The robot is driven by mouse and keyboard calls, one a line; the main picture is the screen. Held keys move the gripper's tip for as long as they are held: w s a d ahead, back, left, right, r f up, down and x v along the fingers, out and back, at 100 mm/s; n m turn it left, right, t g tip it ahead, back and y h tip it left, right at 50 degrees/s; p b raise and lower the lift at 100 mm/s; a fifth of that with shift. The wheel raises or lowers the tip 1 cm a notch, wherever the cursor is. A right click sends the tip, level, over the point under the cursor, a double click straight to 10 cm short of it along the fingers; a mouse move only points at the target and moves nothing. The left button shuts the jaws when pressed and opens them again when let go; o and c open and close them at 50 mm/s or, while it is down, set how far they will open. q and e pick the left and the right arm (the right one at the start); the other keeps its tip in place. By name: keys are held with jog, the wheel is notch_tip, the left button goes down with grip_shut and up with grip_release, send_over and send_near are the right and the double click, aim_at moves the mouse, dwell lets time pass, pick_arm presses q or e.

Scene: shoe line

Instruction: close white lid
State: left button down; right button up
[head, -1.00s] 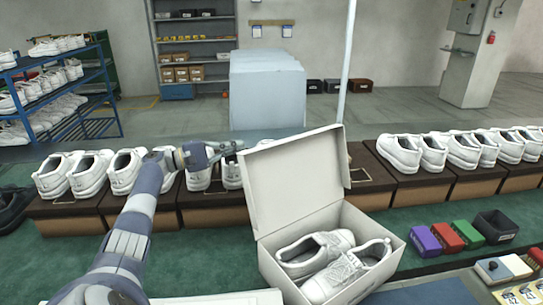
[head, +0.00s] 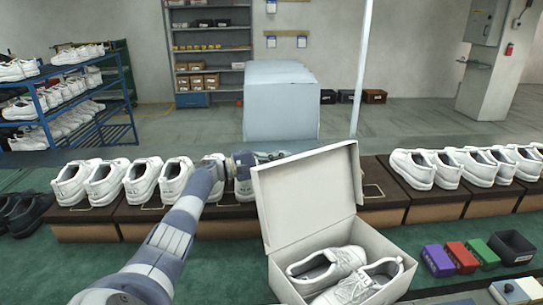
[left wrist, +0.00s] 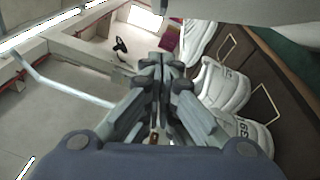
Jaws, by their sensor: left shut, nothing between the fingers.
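The white lid (head: 308,196) stands open and nearly upright at the back of the white shoe box (head: 385,238). A pair of white shoes (head: 345,276) lies inside the box. My left gripper (head: 280,155) is behind the lid's upper left corner in the head view, partly hidden by it. In the left wrist view my left gripper (left wrist: 165,65) has its fingers together and holds nothing. A pale surface, probably the lid, fills the top right of that view. I cannot tell whether the gripper touches the lid. My right gripper is not in view.
White shoes (head: 140,180) line brown boxes (head: 395,195) behind the shoe box. Purple, red and green blocks (head: 462,256) and a black bin (head: 511,247) sit to its right. A blue shoe rack (head: 90,110) stands at the far left. Green tabletop (head: 215,260) left of the box is clear.

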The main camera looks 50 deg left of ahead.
pick_arm(q)
jog(key=shift+s+d+r+p, duration=0.15)
jog(key=shift+d+r+p, duration=0.05)
jog(key=shift+d+p, duration=0.3)
jog(key=shift+s+d+r+p, duration=0.2)
jog(key=shift+d+p, duration=0.15)
jog(key=shift+d, duration=0.15)
jog(key=shift+s+d+r+p, duration=0.1)
jog(key=shift+d+r+p, duration=0.1)
jog(key=shift+d+p, duration=0.3)
